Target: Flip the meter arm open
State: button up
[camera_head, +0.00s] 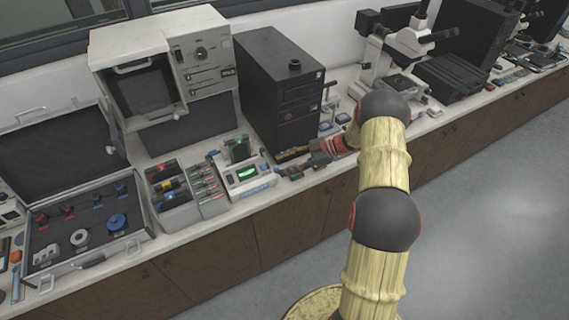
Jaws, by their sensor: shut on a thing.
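The meter (247,178) is a small pale box with a lit green display and a blue strip along its front. It stands on the bench in front of the black tower. My gripper (287,172) is low over the bench, just right of the meter, coming in from the right. It is shut on what seems to be the meter arm, at the meter's right side. The held part is small and dark, and its exact angle cannot be told.
A black tower (279,90) stands close behind the gripper. A beige machine (205,58) with a dark window is at the back left. Bins of small packets (176,213) sit left of the meter. An open black case (85,225) lies further left. A microscope (405,45) stands at the back right.

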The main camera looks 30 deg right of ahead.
jog(key=shift+d, duration=0.15)
jog(key=v, duration=1.1)
jog(key=shift+d+r, duration=0.25)
jog(key=shift+d, duration=0.05)
jog(key=shift+s, duration=0.15)
